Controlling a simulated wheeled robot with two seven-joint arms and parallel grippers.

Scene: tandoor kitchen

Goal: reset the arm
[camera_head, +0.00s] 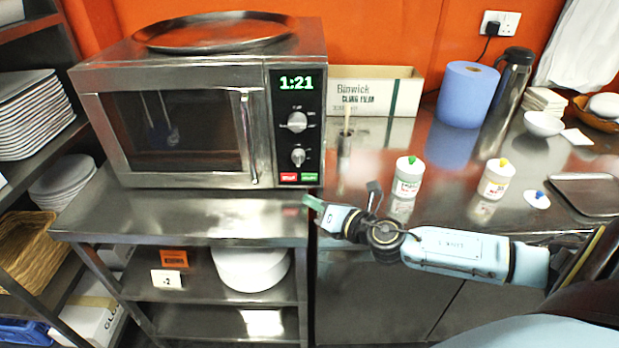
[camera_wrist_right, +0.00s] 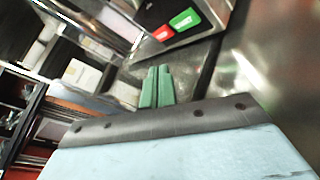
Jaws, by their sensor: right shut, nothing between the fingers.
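My right arm comes in from the right in the head view. Its gripper (camera_head: 312,203) is just in front of the counter edge, below the lower right corner of the microwave (camera_head: 180,120). Its green fingertips also show in the right wrist view (camera_wrist_right: 157,87), side by side and shut with nothing between them. The microwave's red and green buttons (camera_wrist_right: 172,27) are beyond the fingertips in that view. The microwave door is closed and its display reads 1:21. My left gripper is not in view.
A round metal tray (camera_head: 212,32) lies on the microwave. Two white bottles (camera_head: 408,178) (camera_head: 496,180), a blue paper roll (camera_head: 467,95), a steel flask (camera_head: 508,90) and a cardboard box (camera_head: 375,92) stand on the steel counter. A shelf of plates (camera_head: 28,115) is at left.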

